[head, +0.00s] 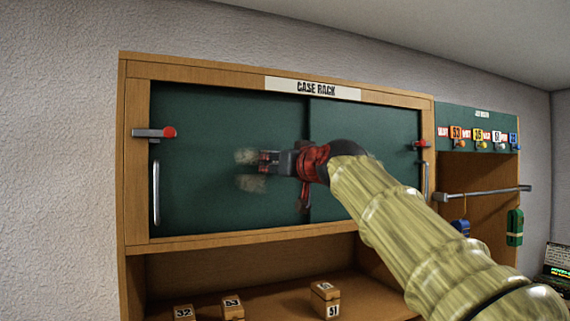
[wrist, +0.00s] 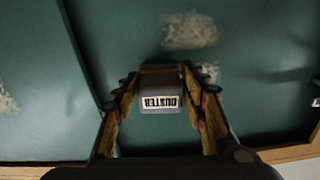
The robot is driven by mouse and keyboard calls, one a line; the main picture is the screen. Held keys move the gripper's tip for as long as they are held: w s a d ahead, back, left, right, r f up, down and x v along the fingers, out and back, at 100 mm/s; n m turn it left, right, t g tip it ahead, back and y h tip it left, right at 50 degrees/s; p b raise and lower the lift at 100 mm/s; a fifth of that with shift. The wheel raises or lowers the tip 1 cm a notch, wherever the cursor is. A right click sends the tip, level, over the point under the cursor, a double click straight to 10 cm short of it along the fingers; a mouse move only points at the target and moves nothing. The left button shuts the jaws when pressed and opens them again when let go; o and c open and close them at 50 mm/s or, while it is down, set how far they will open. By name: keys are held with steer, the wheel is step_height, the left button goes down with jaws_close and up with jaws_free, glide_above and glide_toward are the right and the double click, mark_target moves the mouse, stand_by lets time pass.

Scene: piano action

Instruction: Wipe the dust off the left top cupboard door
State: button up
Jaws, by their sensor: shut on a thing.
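The left top cupboard door (head: 195,195) is a dark green sliding panel, closed, with a vertical silver handle (head: 156,192) at its left edge. Two pale dust patches show on it, an upper one (head: 246,156) and a lower one (head: 251,183). My gripper (head: 268,162) is in front of this door, just right of the patches. In the wrist view it is shut on a grey duster (wrist: 160,85) labelled DUSTER, which appears upside down. Dust patches (wrist: 190,32) lie beside the duster there. I cannot tell whether the duster touches the door.
A latch with a red knob (head: 168,132) juts out at the door's left. The right door (head: 365,130) stands beside it, partly hidden by my arm; the wrist view shows dust (wrist: 6,100) across the seam. Numbered wooden blocks (head: 325,298) sit on the shelf below.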

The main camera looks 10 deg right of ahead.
steer(key=shift+s+a+r+p, duration=0.1)
steer(key=shift+s+a+p, duration=0.25)
steer(key=shift+a+p, duration=0.6)
steer(key=shift+s+a+f+p, duration=0.1)
steer(key=shift+s+a+p, duration=0.25)
steer(key=shift+a, duration=1.05)
steer(key=shift+s+a+r+p, duration=0.1)
steer(key=shift+s+a+p, duration=0.2)
steer(key=shift+a+p, duration=0.7)
steer(key=shift+s+a, duration=0.25)
steer(key=shift+a, duration=0.85)
steer(key=b+v, duration=0.3)
steer(key=v, duration=0.3)
steer(key=shift+b, duration=0.3)
steer(key=b+v, duration=0.1)
steer(key=v, duration=0.2)
steer(key=shift+s+b, duration=0.1)
steer(key=shift+b, duration=0.25)
